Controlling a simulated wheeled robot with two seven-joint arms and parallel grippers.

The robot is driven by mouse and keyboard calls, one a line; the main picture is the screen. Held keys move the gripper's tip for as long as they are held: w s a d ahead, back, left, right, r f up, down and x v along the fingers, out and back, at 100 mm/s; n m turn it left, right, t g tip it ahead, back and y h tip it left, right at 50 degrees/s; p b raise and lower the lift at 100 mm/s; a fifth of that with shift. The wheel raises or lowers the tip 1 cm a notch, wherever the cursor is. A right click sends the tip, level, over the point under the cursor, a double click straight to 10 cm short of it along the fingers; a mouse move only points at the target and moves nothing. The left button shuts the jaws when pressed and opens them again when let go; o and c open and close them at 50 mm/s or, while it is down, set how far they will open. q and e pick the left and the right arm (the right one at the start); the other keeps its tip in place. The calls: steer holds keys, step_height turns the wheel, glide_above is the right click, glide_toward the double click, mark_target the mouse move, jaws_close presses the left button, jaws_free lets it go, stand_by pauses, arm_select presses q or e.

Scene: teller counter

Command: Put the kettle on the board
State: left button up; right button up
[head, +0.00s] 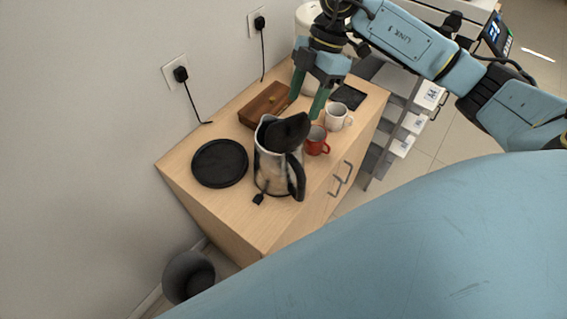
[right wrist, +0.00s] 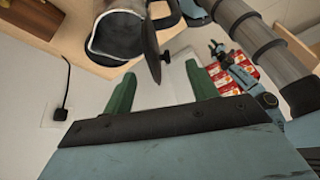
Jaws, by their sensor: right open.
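The kettle (head: 270,170) stands upright on the wooden cabinet top, silver with a black handle and a raised black lid. It also shows in the right wrist view (right wrist: 118,32), at the top edge. A flat round black disc (head: 220,163), which looks like the board, lies bare to the left of the kettle. My right gripper (head: 304,104) is open and empty, its green fingers pointing down just behind and above the kettle, apart from its handle.
A red mug (head: 316,141) and a white mug (head: 338,117) stand close to the right of the kettle. A brown wooden box (head: 263,105) and a dark flat item (head: 349,96) lie behind. A bin (head: 188,277) stands on the floor below the cabinet.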

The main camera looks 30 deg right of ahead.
mark_target(295, 120)
steer(key=x, duration=0.5)
steer(key=p+x, duration=0.1)
steer(key=x, duration=0.1)
steer(key=shift+w+f, duration=0.2)
steer(key=shift+w, duration=0.05)
steer(key=shift+c, duration=0.4)
jaws_close()
steer(key=shift+w+r, duration=0.15)
stand_by(0.6)
